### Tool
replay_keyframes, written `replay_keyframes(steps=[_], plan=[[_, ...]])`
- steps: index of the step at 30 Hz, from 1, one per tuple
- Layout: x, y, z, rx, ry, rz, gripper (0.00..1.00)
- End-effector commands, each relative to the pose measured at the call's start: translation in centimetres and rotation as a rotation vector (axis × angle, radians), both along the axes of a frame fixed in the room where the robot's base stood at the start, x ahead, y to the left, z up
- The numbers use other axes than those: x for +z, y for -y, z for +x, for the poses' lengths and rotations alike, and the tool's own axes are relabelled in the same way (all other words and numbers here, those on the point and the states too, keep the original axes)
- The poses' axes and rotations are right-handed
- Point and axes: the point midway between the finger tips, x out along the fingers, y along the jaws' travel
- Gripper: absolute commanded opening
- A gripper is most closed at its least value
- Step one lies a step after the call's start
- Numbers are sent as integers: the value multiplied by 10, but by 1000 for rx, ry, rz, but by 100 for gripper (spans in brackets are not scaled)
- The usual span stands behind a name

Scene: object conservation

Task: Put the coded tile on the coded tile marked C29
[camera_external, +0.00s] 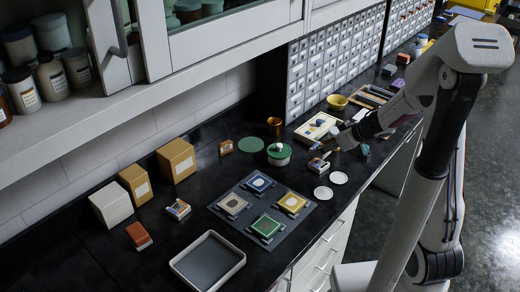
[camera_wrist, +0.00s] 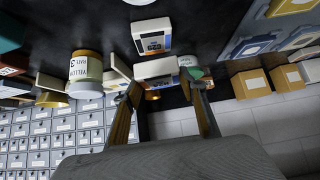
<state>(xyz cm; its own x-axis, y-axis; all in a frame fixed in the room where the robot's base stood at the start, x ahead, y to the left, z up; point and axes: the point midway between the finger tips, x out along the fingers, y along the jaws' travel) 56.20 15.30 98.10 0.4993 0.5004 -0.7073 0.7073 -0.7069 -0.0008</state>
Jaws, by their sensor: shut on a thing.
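My gripper (camera_external: 337,143) is over the right part of the dark counter. In the wrist view my gripper (camera_wrist: 167,92) has its two fingers on either side of a white coded tile (camera_wrist: 157,69) with an orange and blue marked edge, and it is shut on this tile. A second similar coded tile (camera_wrist: 151,36) lies just beyond it in that view. In the external view a coded tile (camera_external: 318,165) lies on the counter below and left of my gripper. Another small tile-like block (camera_external: 178,209) lies farther left.
A grey board (camera_external: 240,238) with several coloured frames and an empty grey tray (camera_external: 207,262) occupy the front left. Two white discs (camera_external: 338,177), a green-topped tin (camera_external: 279,153) and a yellow bowl (camera_external: 337,102) stand near my gripper. Cartons (camera_external: 176,160) line the wall.

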Motion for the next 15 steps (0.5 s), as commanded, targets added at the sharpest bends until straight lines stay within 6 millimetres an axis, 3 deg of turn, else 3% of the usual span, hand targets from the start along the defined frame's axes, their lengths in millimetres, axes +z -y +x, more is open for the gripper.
replay_keyframes(steps=[8, 15], plan=[[-5, 0, 0, 1, 0, 1, 16], [-25, 0, 0, -1, -3, 0, 16]])
